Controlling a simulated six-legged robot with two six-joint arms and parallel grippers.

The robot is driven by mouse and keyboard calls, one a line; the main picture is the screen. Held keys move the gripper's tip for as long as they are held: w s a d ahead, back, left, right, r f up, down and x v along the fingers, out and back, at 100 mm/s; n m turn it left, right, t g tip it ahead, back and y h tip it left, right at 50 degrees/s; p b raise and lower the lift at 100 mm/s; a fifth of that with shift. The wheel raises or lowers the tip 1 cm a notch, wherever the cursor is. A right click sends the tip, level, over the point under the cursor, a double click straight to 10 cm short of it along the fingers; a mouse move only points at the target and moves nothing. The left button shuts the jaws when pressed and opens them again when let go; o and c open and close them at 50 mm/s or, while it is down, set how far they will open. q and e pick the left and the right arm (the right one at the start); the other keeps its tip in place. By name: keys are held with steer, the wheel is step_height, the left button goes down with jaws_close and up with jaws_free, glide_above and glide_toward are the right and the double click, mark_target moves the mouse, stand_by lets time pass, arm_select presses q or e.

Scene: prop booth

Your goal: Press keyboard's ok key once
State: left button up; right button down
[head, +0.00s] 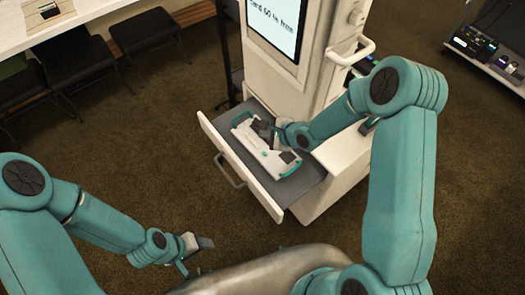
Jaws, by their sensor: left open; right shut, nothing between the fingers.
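A white device with teal ends (247,139), which I take to be the keyboard, lies in the pulled-out drawer (232,155) of the white cabinet. Its keys are too small to tell apart, and the ok key cannot be made out. My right gripper (268,131) is shut and empty, at the device's upper right side. It hides part of the device; whether it touches cannot be told. My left gripper (196,256) is open and empty, low over the floor, in front of the drawer and apart from it.
A lit screen (275,22) with text is on the cabinet (312,70) above the drawer. The drawer's handle (229,171) sticks out toward the lower left. Dark chairs (75,68) and a white table (85,15) stand at upper left. The brown carpet (130,150) between is clear.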

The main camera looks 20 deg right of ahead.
steer(key=b, duration=0.8)
glide_above(266, 155)
step_height(266, 155, down, 8)
steer(key=shift+s+r, duration=0.1)
steer(key=shift+f, duration=0.55)
steer(key=shift+r, duration=0.1)
stand_by(1.0)
steer(key=shift+f, duration=0.45)
